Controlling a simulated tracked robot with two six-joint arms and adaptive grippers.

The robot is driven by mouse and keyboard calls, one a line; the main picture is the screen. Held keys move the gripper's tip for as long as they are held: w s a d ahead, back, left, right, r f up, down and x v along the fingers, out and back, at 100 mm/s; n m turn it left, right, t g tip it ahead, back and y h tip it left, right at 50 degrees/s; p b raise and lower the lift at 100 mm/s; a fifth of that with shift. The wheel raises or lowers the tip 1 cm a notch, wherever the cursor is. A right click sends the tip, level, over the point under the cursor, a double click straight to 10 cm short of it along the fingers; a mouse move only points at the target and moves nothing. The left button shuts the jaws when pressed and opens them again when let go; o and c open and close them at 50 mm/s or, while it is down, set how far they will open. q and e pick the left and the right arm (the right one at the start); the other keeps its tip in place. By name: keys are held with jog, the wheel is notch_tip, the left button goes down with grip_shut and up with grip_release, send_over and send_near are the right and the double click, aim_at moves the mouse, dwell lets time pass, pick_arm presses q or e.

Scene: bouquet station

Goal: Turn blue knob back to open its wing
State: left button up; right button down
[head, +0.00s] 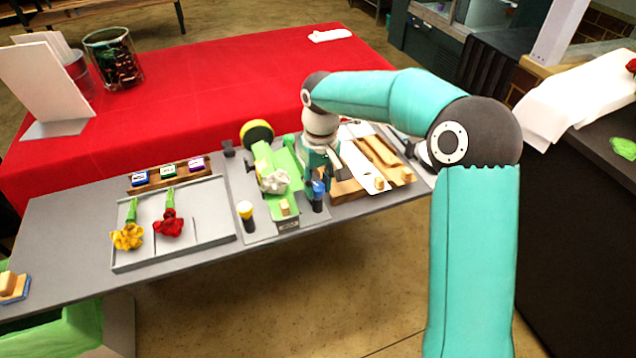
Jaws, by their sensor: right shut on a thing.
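The blue knob (318,188) is a small blue cap on a dark post, at the front right of the wrapping fixture. My right gripper (318,178) reaches down over it from behind and is shut on it; the fingers partly hide the knob. Beside it to the left, a green wrap sheet (284,160) lies on the fixture with a white flower (274,182) on it. I cannot clearly tell which panel is the blue knob's wing. My left gripper is out of view.
A yellow knob (245,209) stands left of the sheet. A grey tray (206,236) holds a yellow flower (128,236) and a red flower (168,224). A wooden board (384,158) lies to the right. The red table (210,85) behind is mostly clear.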

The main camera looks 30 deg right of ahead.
aim_at(321, 186)
jog(key=shift+r+m, duration=0.1)
jog(key=shift+m, duration=1.6)
jog(key=c, duration=0.8)
grip_release()
notch_tip(321, 186, up, 12)
jog(key=shift+d, duration=0.2)
jog(key=shift+s, duration=0.15)
